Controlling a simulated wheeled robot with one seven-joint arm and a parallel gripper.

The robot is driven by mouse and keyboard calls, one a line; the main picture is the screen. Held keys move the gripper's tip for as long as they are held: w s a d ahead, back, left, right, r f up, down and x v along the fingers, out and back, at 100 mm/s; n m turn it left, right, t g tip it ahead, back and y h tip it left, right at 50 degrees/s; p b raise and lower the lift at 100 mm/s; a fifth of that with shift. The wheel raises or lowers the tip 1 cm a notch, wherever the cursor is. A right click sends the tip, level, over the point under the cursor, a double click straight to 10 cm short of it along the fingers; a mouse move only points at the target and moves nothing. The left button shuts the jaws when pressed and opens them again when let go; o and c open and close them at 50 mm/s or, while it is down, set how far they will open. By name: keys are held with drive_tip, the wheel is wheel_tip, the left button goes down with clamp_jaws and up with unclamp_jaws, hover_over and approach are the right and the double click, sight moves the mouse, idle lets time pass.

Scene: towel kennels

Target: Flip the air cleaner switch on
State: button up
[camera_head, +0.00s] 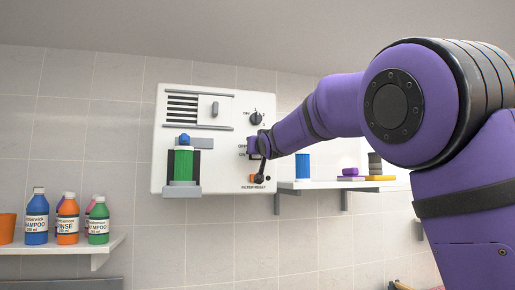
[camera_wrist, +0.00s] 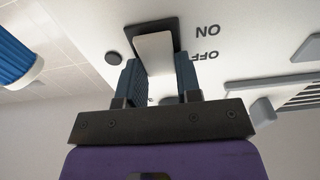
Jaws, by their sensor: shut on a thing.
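The white air cleaner panel (camera_head: 215,165) hangs on the tiled wall in the head view. Its switch (camera_wrist: 154,50) is a pale lever on a black plate, next to the printed words ON and OFF in the wrist view. My gripper (camera_wrist: 157,72) is shut on the lever, with one dark blue finger on each side. In the head view my gripper (camera_head: 257,147) is against the right part of the panel and hides most of the switch. Which position the lever is in cannot be told clearly.
The panel also carries a dark knob (camera_head: 256,118) above the switch, an orange filter reset button (camera_head: 255,178) below, and a green cylinder (camera_head: 184,163) at left. A right shelf (camera_head: 330,186) holds a blue cylinder (camera_head: 302,166). A left shelf (camera_head: 75,246) holds several bottles.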

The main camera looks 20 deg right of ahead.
drive_tip(key=shift+s+f+t, duration=0.1)
drive_tip(key=shift+f+t, duration=0.15)
drive_tip(key=shift+t, duration=1.05)
drive_tip(key=o, duration=0.9)
drive_tip(key=shift+s, duration=0.1)
drive_tip(key=shift+v, duration=5.35)
